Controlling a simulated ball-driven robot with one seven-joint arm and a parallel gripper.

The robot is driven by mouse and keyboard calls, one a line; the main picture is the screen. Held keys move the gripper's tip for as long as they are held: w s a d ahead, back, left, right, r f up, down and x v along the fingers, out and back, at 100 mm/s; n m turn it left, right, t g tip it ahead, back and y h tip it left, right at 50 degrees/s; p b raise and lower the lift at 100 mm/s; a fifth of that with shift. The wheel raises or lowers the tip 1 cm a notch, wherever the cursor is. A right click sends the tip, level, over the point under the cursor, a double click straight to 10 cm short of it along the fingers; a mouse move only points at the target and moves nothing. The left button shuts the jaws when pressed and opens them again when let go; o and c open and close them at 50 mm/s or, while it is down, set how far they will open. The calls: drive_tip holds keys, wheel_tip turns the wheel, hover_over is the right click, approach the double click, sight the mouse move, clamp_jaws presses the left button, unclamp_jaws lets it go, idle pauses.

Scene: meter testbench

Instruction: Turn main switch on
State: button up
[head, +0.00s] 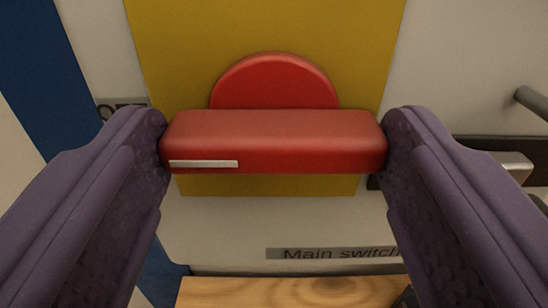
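The main switch (273,140) is a red bar handle on a round red base, mounted on a yellow plate (170,40). The bar lies horizontal in the head view, with a white mark near its left end. The mark points toward a partly covered label (122,104) at the left, of which "O" and part of another letter show. My gripper (273,142) has one purple finger at each end of the bar. The fingertips appear to touch both ends, so it looks closed on the handle. A "Main switch" label (335,253) sits below the yellow plate.
A pale panel (220,225) surrounds the yellow plate. A wooden surface (290,292) shows at the bottom. A grey bar (532,102) sticks out at the right, above a dark strip with a light metallic part (513,165). A blue stripe (45,75) runs down the left.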

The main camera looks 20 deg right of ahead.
drive_tip(key=shift+m, duration=0.4)
drive_tip(key=m+b, duration=0.1)
drive_tip(key=m, duration=0.3)
drive_tip(key=m+b, duration=0.2)
drive_tip(key=m, duration=0.2)
drive_tip(key=shift+f+m, duration=0.15)
drive_tip(key=shift+m, duration=0.15)
drive_tip(key=m+b, duration=0.3)
drive_tip(key=m, duration=0.1)
drive_tip(key=shift+m+b, duration=1.35)
drive_tip(key=shift+m, duration=0.85)
drive_tip(key=o, duration=1)
drive_tip(key=shift+o, duration=0.2)
drive_tip(key=p+v, duration=0.1)
drive_tip(key=v, duration=0.7)
drive_tip(key=shift+p, duration=0.35)
